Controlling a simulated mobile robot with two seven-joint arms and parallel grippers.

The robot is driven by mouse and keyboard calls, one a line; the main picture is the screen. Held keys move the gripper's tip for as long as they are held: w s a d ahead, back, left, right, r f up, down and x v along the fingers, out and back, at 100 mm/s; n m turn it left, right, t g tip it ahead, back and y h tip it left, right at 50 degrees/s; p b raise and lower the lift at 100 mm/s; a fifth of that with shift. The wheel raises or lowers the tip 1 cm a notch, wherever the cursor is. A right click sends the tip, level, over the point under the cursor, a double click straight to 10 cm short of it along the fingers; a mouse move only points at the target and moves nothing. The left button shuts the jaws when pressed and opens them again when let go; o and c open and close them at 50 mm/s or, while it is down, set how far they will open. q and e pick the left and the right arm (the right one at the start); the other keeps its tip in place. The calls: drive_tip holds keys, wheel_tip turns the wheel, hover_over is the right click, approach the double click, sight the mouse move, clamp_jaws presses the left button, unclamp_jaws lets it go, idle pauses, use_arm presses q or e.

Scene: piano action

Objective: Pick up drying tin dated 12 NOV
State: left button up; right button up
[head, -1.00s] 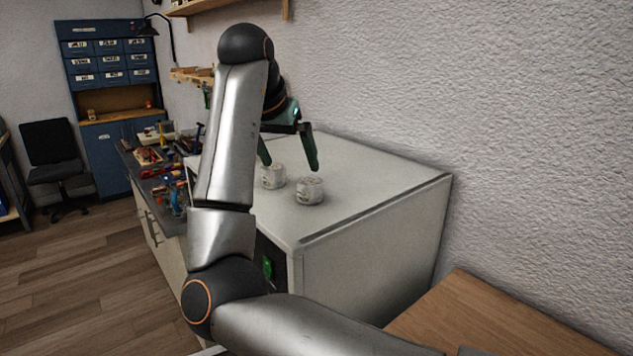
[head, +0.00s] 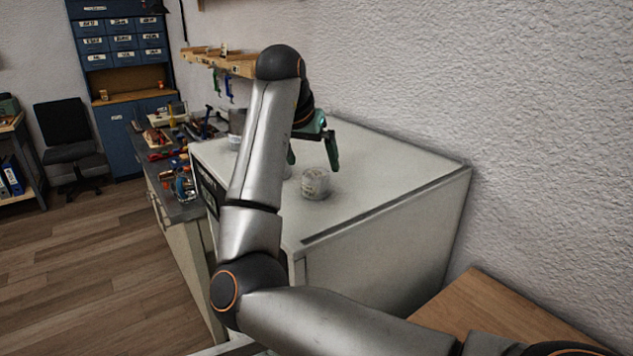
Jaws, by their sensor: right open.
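A small pale tin (head: 316,183) stands upright on the white cabinet top (head: 375,170). A second tin (head: 287,172) is mostly hidden behind my right arm, with only a sliver showing. Another pale container (head: 234,142) shows to the left of the arm, farther back. The dates on the tins are too small to read, so I cannot tell which is dated 12 NOV. My right gripper (head: 312,162) is open and empty, with its green fingers pointing down above and just behind the nearest tin. My left gripper is not in view.
A workbench (head: 188,210) crowded with tools stands left of the cabinet. A wooden shelf (head: 220,62) with hanging clamps is on the wall behind. A wooden surface (head: 480,310) lies at the lower right. The cabinet top's right side is clear.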

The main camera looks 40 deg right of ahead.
sight(316, 174)
drive_tip(key=shift+s+a+f+p+x, duration=0.15)
drive_tip(key=shift+p+x, duration=0.1)
drive_tip(key=shift+x, duration=1.3)
drive_tip(key=shift+s+a+f+p+x, duration=0.1)
drive_tip(key=shift+p+x, duration=0.1)
drive_tip(key=shift+x, duration=1.3)
drive_tip(key=c, duration=1.4)
drive_tip(key=shift+r, duration=0.2)
